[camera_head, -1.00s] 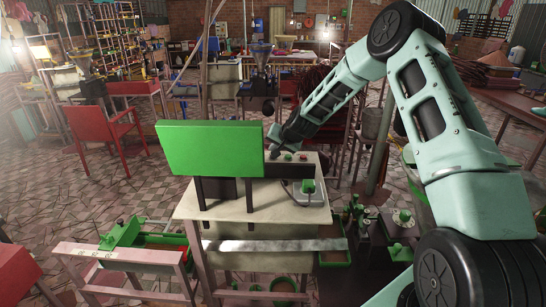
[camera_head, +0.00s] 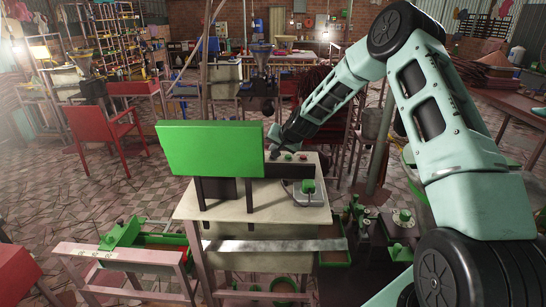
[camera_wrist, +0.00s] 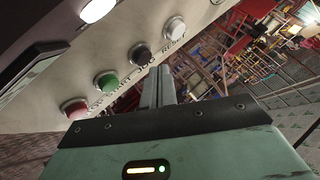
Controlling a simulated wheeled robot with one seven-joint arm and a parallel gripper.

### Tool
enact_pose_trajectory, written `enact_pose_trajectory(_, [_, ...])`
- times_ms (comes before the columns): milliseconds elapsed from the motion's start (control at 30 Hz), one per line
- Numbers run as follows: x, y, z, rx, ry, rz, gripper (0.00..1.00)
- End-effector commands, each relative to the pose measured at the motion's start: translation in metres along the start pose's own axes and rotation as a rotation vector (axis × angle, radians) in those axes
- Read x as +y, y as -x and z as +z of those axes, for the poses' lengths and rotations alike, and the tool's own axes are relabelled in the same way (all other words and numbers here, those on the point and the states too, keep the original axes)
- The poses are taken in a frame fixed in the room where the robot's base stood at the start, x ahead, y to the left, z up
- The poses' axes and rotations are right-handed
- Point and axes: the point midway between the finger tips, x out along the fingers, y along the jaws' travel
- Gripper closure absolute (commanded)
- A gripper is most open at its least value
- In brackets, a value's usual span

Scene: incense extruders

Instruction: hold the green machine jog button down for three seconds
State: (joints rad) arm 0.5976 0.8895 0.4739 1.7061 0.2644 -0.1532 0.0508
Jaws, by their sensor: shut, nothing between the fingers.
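A pale control panel (camera_wrist: 60,75) fills the upper left of the wrist view. It carries a row of round buttons: red (camera_wrist: 74,107), green (camera_wrist: 107,80), black (camera_wrist: 140,53) and white (camera_wrist: 175,27). My gripper (camera_wrist: 158,72) is shut and empty. Its fingertips appear just below the black button and right of the green one; I cannot tell whether they touch the panel.
The pale table (camera_head: 265,208) also holds a small grey device with a green top (camera_head: 308,187). A dark bench with green parts (camera_head: 390,235) is at the right. A lit white lamp (camera_wrist: 97,10) sits on the panel's upper edge.

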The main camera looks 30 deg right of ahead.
Motion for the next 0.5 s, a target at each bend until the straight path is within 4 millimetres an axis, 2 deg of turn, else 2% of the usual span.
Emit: enact_pose_trajectory(500, [0.0022, -0.0031, 0.0024, 0.0, 0.0, 0.0, 1.0])
